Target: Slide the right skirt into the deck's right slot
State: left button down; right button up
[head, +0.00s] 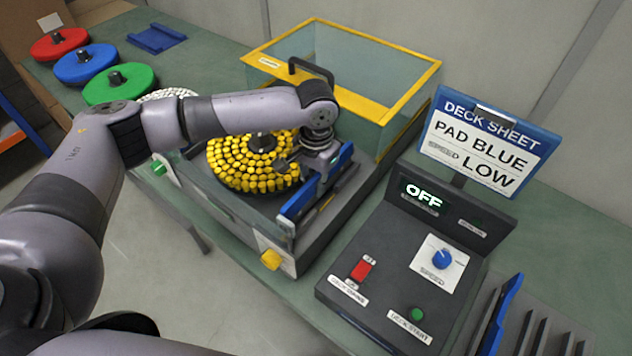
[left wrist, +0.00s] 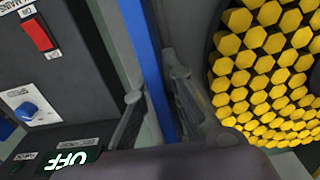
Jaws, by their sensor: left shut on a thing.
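The blue skirt (head: 298,204) is a long, thin blue strip held over the right side of the deck (head: 258,229). It lies along the deck's right edge, beside the round bed of yellow hexagonal pieces (head: 250,176). My left gripper (head: 318,172) is shut on the middle of the skirt. In the left wrist view the skirt (left wrist: 146,60) passes between the two fingers of the left gripper (left wrist: 158,108). The right slot is hidden by the gripper and skirt, so I cannot tell whether the skirt is in it. My right gripper is not in view.
A control box (head: 400,270) with an OFF display and a sign (head: 480,150) stands right of the deck. A yellow-framed clear guard (head: 375,75) rises behind. A rack (head: 540,325) with another blue strip (head: 500,315) is lower right. Coloured pads (head: 118,85) lie far left.

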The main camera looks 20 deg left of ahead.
pick_arm(q)
jog(key=shift+f, duration=0.25)
jog(key=shift+f, duration=0.75)
jog(key=shift+f, duration=0.1)
jog(key=c, duration=1.7)
grip_release()
jog(key=shift+s, duration=0.1)
jog(key=shift+o, duration=0.5)
jog(key=shift+a+f, duration=0.1)
notch_tip(320, 180, up, 12)
jog(key=shift+r, duration=0.1)
